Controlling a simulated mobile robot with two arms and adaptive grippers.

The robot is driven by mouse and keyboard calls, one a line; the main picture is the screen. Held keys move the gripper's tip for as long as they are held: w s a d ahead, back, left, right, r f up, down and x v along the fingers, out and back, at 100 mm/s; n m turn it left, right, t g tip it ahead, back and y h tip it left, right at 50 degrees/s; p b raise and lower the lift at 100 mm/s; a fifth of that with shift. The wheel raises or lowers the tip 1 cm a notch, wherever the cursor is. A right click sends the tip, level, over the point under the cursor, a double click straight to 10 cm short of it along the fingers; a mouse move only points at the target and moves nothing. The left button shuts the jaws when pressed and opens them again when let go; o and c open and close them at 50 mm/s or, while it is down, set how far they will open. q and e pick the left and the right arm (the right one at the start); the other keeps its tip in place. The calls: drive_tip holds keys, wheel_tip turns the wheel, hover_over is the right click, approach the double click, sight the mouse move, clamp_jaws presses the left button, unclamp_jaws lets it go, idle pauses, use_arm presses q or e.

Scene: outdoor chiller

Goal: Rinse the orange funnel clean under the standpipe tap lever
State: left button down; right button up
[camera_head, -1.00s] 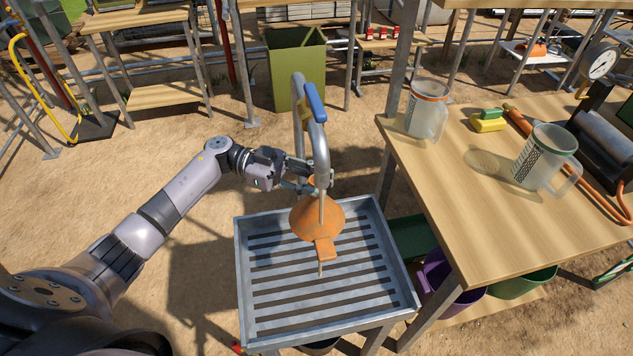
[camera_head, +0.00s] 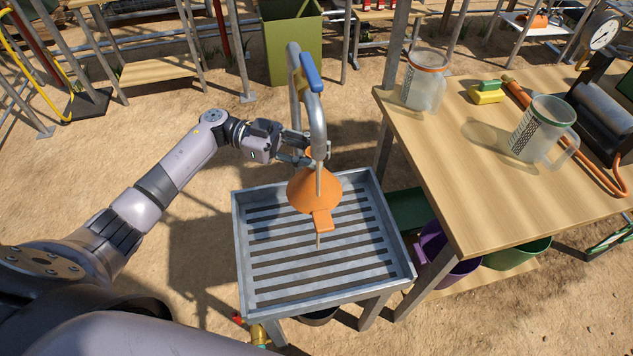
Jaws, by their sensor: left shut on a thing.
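The orange funnel (camera_head: 312,193) is over the slatted grey metal tray (camera_head: 398,247), narrow end up and wide rim down, with a tab at its front. My left gripper (camera_head: 303,150) is shut on the funnel's narrow upper end, partly hidden behind the pipe. The standpipe tap (camera_head: 318,128) curves over from behind, and its mouth is just above the funnel. Its blue lever (camera_head: 311,73) lies along the top of the bend. A thin pale streak, seemingly water, runs from the mouth past the funnel and below it. My right gripper is out of view.
A wooden table (camera_head: 480,200) stands close on the right, with an orange-rimmed jug (camera_head: 424,84), a green-rimmed jug (camera_head: 540,130) and a yellow-green sponge (camera_head: 487,92). Purple (camera_head: 440,258) and green (camera_head: 517,254) buckets are below. Sandy ground left of the tray is open.

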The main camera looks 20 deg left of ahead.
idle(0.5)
use_arm(q)
drive_tip(key=shift+s+d+r+p, duration=0.2)
drive_tip(key=shift+d+p, duration=0.1)
drive_tip(key=shift+p, duration=0.15)
drive_tip(key=s+d+r+p, duration=0.1)
drive_tip(key=s+d+p, duration=0.5)
drive_tip(key=d+p, duration=0.4)
drive_tip(key=shift+s+d+r, duration=0.35)
drive_tip(key=shift+d, duration=0.3)
